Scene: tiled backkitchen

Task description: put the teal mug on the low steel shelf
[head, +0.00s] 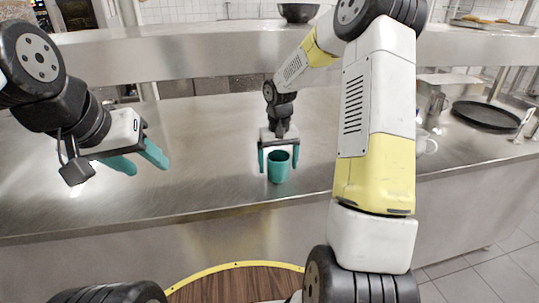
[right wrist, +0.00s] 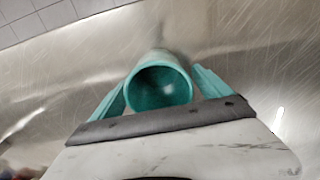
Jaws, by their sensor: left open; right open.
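The teal mug (head: 279,167) stands upright on the steel counter near its front edge. In the right wrist view the mug (right wrist: 160,86) shows its open rim between the two teal fingers. My right gripper (head: 279,160) is open, with a finger to each side of the mug. In the right wrist view a gap shows between the right finger and the mug; at the left finger I cannot tell if they touch. My left gripper (head: 139,164) is open and empty above the counter at the left. A raised steel shelf (head: 200,48) runs along behind the counter.
A dark bowl (head: 298,12) sits on the raised shelf. A black pan (head: 487,114), a steel pot (head: 430,101) and a white mug (head: 424,146) stand at the right. The counter between my grippers is clear.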

